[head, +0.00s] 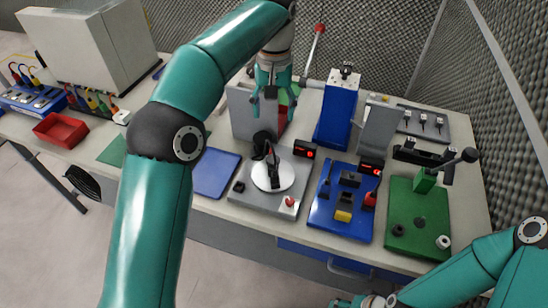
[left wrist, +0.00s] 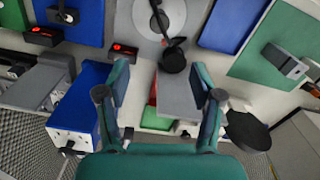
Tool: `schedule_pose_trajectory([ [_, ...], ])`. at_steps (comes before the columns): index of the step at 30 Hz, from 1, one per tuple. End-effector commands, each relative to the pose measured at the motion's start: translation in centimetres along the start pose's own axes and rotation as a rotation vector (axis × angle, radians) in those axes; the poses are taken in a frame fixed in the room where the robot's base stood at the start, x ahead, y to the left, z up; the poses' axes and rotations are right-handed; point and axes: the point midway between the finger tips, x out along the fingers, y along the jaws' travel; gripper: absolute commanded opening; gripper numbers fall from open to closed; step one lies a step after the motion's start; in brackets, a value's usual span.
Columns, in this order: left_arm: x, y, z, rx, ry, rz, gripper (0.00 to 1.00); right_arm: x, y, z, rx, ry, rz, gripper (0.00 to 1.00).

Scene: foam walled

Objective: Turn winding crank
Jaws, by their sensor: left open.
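A white round disc (head: 286,180) with a black crank arm and knob (head: 262,141) sits on a grey base plate (head: 262,200) near the middle of the bench. In the left wrist view the disc (left wrist: 148,22) is at the top and the black knob (left wrist: 173,61) hangs below it. My left gripper (head: 272,105) is open and empty, above and behind the crank. In the left wrist view its two fingers (left wrist: 158,82) stand wide apart, with the knob beyond them, not touching. My right arm is at the bottom right; its gripper is largely cut off by the frame edge.
A grey upright panel (head: 242,112) stands behind the crank, below my left gripper. A blue box (head: 336,117) and a blue control plate (head: 325,222) are to the right. A flat blue mat (head: 216,174) lies left.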

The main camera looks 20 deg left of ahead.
Motion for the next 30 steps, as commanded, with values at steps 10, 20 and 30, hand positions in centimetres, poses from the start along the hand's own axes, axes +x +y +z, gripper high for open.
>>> schedule_pose_trajectory([
  [10, 1.0, -0.3, 0.3, 0.147, 0.011, 0.01, 0.66, 0.7, 0.2, 0.0, 0.0, 0.0, 0.0, 0.66],
  [20, 7.3, -0.3, 0.3, 0.143, 0.008, 0.009, 0.66, 1.5, 0.5, 0.0, 0.0, 0.0, 0.0, 0.66],
  [30, 13.8, -0.2, 0.2, 0.142, 0.01, 0.01, 0.66, 1.2, 0.4, 0.0, 0.0, 0.0, 0.0, 0.66],
])
